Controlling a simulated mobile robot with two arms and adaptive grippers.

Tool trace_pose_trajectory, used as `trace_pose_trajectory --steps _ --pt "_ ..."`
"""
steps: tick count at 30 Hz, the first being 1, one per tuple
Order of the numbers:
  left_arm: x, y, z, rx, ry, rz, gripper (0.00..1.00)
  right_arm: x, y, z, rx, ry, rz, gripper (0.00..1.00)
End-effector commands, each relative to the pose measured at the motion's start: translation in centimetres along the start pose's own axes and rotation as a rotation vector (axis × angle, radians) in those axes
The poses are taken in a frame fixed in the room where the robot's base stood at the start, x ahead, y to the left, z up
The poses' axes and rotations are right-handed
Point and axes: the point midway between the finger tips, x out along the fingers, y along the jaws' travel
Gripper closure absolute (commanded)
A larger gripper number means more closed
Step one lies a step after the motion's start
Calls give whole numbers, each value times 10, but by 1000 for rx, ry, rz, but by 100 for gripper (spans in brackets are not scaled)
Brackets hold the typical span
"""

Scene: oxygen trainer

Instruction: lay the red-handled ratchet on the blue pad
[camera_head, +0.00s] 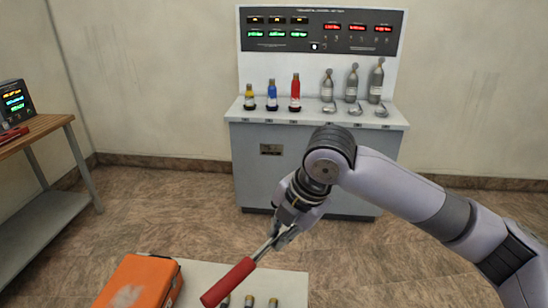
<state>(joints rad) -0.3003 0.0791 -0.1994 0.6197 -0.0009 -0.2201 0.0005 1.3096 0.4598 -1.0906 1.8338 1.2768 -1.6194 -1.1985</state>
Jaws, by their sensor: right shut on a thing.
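The red-handled ratchet (229,282) hangs slanted in my right gripper (281,236), its red handle pointing down to the lower left. My right gripper is shut on its metal end, and the handle shows in front of a pale table top at the bottom of the view. I see no blue pad in this view. My left gripper is not in view.
An orange case (140,283) stands on the pale table (290,287), with several small cylinders beside the handle. A grey console (262,170) with bottles stands behind. A wooden-topped bench (45,126) with a display box (14,104) and a red object is at left.

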Motion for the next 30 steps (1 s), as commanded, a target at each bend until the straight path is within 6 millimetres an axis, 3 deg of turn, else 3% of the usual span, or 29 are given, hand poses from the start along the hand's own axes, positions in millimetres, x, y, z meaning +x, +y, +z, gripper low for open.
trace_pose_trajectory --steps 8,30 --pt "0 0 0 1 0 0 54 4 -18 -2 173 -74 2 100" --pt "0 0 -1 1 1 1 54 18 -111 -4 1092 -444 3 100"
